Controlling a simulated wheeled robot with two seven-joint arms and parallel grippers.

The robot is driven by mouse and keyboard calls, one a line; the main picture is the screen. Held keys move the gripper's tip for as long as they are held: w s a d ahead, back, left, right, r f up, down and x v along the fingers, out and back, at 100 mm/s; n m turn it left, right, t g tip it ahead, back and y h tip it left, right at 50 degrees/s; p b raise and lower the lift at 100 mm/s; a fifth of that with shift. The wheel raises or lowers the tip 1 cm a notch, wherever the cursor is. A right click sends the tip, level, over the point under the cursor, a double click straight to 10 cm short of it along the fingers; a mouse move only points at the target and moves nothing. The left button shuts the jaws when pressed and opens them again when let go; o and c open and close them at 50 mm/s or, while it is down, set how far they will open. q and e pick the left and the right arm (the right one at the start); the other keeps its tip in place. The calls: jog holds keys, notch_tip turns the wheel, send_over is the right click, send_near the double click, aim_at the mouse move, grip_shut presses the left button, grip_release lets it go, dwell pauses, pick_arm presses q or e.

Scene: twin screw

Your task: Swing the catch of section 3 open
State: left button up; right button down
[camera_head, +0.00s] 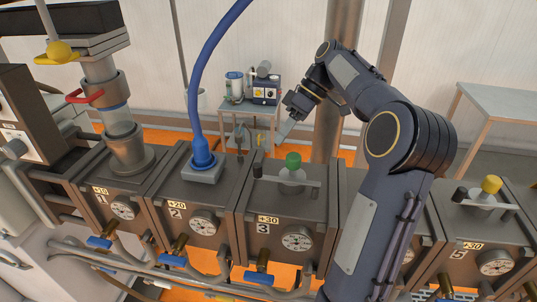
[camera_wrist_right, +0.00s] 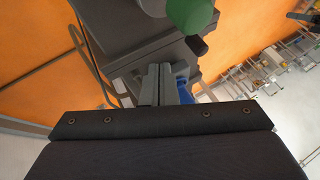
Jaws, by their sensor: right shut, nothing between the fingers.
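Section 3 (camera_head: 263,228) is a dark metal box with a "+30" label and a dial gauge on its front. On its lid a green knob (camera_head: 293,160) stands over a grey bar, the catch (camera_head: 308,182), which lies across the lid. A dark upright grip (camera_head: 258,170) is at the bar's left end. In the right wrist view the green knob (camera_wrist_right: 190,15) is at the top, with a dark grip (camera_wrist_right: 196,45) just below it. My right gripper (camera_head: 283,131) is shut and empty, behind and above the lid; its fingers (camera_wrist_right: 157,85) also show in the wrist view. My left gripper is out of view.
Section 2 (camera_head: 188,222), with a blue hose (camera_head: 197,100), stands left of section 3. Section 5 (camera_head: 480,240), with a yellow knob (camera_head: 491,184), is at right. My right arm hides much of the section between 3 and 5. A small table (camera_head: 248,104) stands behind.

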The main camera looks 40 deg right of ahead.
jog(key=x, duration=0.3)
jog(key=shift+a+f, duration=0.25)
jog(key=a, duration=0.1)
jog(key=s+a+p, duration=0.1)
jog(key=shift+s+a+r, duration=0.25)
jog(key=shift+a, duration=0.15)
jog(key=shift+a+f, duration=0.15)
jog(key=shift+a, duration=0.1)
jog(key=shift+a, duration=0.1)
